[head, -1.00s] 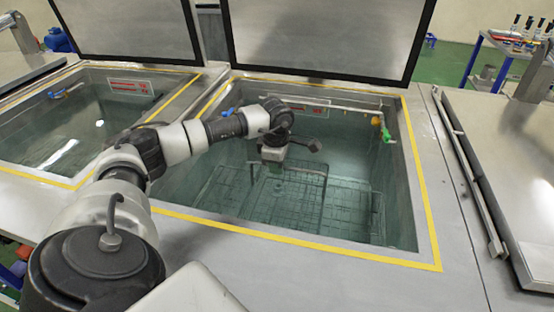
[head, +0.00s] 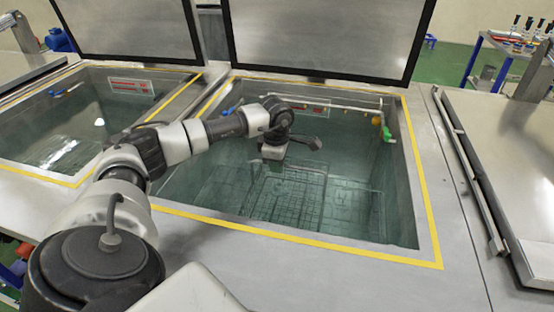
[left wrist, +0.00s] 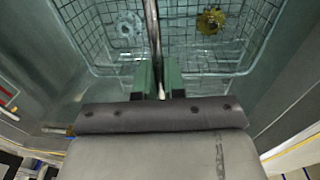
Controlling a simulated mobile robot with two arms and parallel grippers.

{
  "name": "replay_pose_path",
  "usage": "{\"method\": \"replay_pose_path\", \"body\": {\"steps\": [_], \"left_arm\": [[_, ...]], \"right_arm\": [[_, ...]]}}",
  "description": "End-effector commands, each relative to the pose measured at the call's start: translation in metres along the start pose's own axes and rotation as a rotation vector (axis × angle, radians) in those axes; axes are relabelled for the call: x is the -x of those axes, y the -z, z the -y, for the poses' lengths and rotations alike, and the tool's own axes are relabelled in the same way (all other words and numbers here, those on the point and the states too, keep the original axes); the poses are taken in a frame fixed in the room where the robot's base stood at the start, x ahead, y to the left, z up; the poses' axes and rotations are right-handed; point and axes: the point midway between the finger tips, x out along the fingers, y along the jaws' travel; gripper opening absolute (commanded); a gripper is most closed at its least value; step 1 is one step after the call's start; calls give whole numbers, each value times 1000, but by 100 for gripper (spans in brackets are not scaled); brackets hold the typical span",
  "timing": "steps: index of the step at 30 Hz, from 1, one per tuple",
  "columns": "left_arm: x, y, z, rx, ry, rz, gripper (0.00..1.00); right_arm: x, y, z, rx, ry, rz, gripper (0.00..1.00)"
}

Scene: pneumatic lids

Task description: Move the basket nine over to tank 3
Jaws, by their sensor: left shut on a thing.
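My left gripper (head: 273,162) is over the middle tank (head: 425,200), pointing down. The basket holds a pale gear-like part (left wrist: 129,24) and a brass-coloured part (left wrist: 210,20). In the head view, dark wire mesh (head: 290,196) shows dimly in the greenish tank under the gripper; I cannot tell how many baskets it belongs to. No basket or tank number is readable. My right gripper is not in view.
The middle tank's lid (head: 325,40) stands open behind it. A second open tank (head: 60,140) is at the left. A closed lid (head: 510,150) lies at the right. A valve with green and yellow parts (head: 387,134) and a pipe line the middle tank's back right wall.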

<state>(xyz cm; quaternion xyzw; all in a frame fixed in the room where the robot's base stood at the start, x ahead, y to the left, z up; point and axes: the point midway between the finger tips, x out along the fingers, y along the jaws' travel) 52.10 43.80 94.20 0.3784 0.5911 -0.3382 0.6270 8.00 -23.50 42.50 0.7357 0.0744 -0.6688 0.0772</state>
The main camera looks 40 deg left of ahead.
Motion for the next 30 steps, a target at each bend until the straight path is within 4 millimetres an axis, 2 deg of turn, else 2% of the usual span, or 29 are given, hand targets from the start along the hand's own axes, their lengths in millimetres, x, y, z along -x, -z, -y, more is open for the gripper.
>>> {"method": "replay_pose_path", "body": {"steps": [1,6,16,20,30], "left_arm": [[-10,-2,6,-6,22,-4,13],[-9,-1,6,-6,19,-6,39],[-6,0,5,-5,17,-10,40],[10,0,4,-4,12,-8,40],[78,-1,3,-6,12,-5,40]], "right_arm": [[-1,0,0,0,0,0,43],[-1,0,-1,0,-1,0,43],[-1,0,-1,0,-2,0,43],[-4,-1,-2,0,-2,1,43],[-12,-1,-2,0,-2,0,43]]}}
